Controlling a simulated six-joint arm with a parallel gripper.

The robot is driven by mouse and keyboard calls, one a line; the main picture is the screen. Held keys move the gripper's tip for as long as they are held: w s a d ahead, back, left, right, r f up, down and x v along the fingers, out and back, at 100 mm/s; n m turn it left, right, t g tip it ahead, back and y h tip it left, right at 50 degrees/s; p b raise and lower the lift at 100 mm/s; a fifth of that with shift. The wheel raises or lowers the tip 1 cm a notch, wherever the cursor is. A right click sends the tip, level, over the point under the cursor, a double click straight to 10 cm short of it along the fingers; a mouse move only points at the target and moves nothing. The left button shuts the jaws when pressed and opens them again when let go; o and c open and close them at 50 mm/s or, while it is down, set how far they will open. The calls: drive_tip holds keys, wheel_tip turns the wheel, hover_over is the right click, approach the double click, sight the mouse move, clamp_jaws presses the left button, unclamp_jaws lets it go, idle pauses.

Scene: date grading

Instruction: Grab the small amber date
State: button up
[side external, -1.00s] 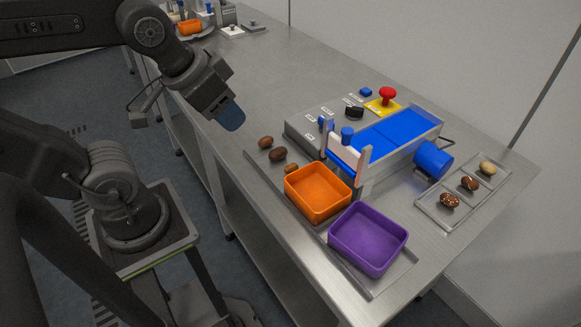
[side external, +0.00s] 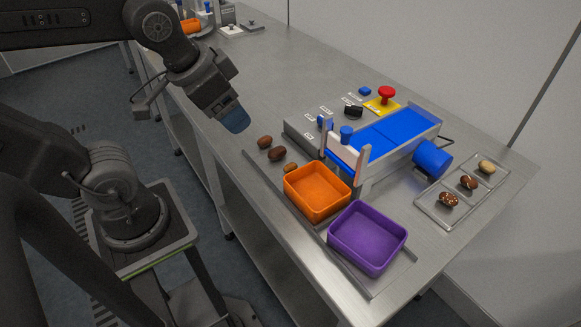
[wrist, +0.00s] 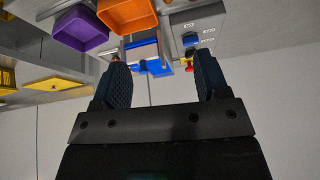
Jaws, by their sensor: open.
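The small amber date (side external: 291,167) lies on the tray at the bench's front edge, just behind the orange bin (side external: 318,193). Two larger brown dates, one (side external: 265,142) and the other (side external: 277,154), lie in a row beside it. My gripper (side external: 235,122) is above the bench edge, up and to the left of these dates, apart from them. In the wrist view my gripper (wrist: 161,72) has its fingers spread with nothing between them. I cannot pick out the amber date there; a small brownish spot shows by the left fingertip.
A purple bin (side external: 367,238) stands beside the orange one. The blue-belted conveyor (side external: 385,135) and a red button (side external: 387,93) stand behind.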

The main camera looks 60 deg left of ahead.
drive_tip(key=w+f+m+g, duration=0.2)
drive_tip(key=w+m+g, duration=0.1)
drive_tip(key=w+m, duration=0.5)
drive_tip(key=m+g, duration=0.2)
drive_tip(key=m, duration=0.7)
approach(291, 164)
wheel_tip(291, 164, down, 10)
drive_tip(key=shift+r, duration=0.1)
drive_tip(key=shift+c, duration=0.5)
drive_tip(key=c, duration=0.7)
